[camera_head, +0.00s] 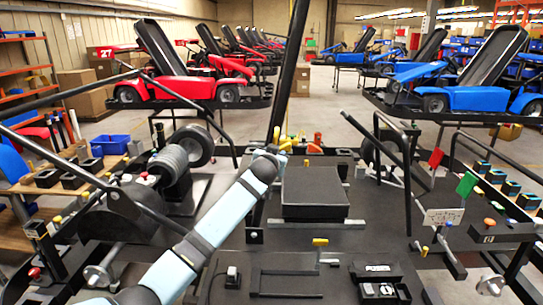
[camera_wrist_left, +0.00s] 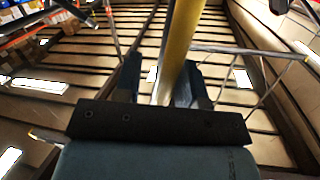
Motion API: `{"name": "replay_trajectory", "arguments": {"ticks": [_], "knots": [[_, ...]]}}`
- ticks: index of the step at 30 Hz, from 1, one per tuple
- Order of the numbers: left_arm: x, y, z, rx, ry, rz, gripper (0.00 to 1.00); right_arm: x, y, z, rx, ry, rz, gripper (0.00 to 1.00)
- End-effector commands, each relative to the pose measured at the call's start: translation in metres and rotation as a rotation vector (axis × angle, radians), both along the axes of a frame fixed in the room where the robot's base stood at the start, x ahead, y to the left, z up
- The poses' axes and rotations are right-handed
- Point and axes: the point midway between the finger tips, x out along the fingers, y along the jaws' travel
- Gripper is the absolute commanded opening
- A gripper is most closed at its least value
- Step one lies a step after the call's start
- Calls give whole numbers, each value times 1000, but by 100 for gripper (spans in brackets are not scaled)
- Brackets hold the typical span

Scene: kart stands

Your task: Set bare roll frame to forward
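The bare roll frame shows as a tall black tube (camera_head: 289,70) that rises from the middle of the bench and leans slightly right toward its top in the head view. My left gripper (camera_wrist_left: 160,85) has one dark finger on each side of a yellow tube (camera_wrist_left: 182,45) in the wrist view. A gap shows between the left finger and the tube, so the fingers look open around it. My right gripper is not in view.
A black block (camera_head: 313,190) sits on the bench right of my arm. Red (camera_head: 180,87) and blue (camera_head: 480,97) karts stand behind.

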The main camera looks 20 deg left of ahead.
Motion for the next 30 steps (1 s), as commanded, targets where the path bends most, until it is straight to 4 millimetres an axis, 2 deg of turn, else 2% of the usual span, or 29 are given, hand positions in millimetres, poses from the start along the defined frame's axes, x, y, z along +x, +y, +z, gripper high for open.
{"name": "replay_trajectory", "arguments": {"ticks": [8,13,17,24,30], "knots": [[0,2,0,-2,0,2,42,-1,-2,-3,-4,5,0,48],[-11,0,0,-4,-1,2,42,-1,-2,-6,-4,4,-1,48],[-34,-4,1,-4,-1,2,42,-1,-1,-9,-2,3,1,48],[-89,-13,10,-3,0,-1,42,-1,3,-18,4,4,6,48],[-121,-19,16,-1,-1,-1,42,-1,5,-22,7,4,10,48]]}}
